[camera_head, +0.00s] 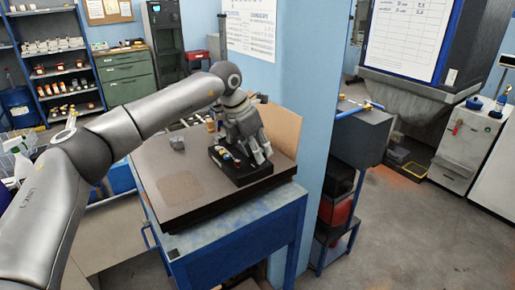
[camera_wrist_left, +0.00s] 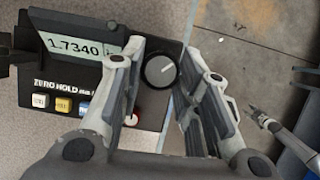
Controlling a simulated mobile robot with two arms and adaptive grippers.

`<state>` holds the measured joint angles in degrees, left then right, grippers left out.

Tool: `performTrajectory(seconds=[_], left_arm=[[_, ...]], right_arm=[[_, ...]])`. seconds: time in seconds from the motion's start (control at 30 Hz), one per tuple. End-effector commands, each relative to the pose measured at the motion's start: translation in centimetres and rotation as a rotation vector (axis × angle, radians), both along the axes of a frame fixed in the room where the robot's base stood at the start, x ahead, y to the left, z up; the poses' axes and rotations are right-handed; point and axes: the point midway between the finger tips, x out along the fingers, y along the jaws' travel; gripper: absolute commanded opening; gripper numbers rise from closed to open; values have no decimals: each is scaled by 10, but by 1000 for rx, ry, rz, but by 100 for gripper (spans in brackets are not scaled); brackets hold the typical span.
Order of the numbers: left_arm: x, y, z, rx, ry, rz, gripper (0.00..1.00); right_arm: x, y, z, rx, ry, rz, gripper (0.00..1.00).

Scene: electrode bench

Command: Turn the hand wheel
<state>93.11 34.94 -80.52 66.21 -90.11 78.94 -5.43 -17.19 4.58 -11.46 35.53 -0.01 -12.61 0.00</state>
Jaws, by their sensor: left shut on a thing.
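The hand wheel (camera_wrist_left: 160,70) is a round grey knob with a pale pointer line, on the right part of a black instrument box (camera_wrist_left: 38,62). The box's display (camera_wrist_left: 75,46) reads 1.7340, with white, yellow and blue buttons below it. My left gripper (camera_wrist_left: 163,88) has one finger on each side of the knob and is shut on it. In the head view, my left gripper (camera_head: 252,152) comes down over the box (camera_head: 240,177) and hides the knob.
The box stands on a brown-topped bench (camera_head: 175,187) with a blue frame. A small grey block (camera_head: 177,143) lies on the bench top, and a tan board (camera_head: 281,130) stands behind the gripper. A blue wall panel (camera_head: 333,100) rises just right. The bench's front left is clear.

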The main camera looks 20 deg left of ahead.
Motion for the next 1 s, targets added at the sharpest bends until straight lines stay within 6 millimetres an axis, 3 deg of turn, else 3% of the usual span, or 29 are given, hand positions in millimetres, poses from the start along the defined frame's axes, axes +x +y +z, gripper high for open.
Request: performTrajectory(seconds=[0.03, 0.07, 0.2, 0.73, 1.0], left_arm=[[0, 0, 0, 0, 0, 0, 7], [0, 0, 0, 0, 0, 0, 34], [0, 0, 0, 0, 0, 1, 52], [0, 0, 0, 1, -1, 18, 52], [-1, -1, 0, 3, -1, 180, 52]], right_arm=[[0, 0, 0, 0, 0, 0, 40], [0, 0, 0, 0, 0, 0, 40], [0, 0, 0, 0, 0, 0, 40], [0, -1, -1, -1, 0, 0, 40], [0, 0, -7, 0, 0, 0, 40]])
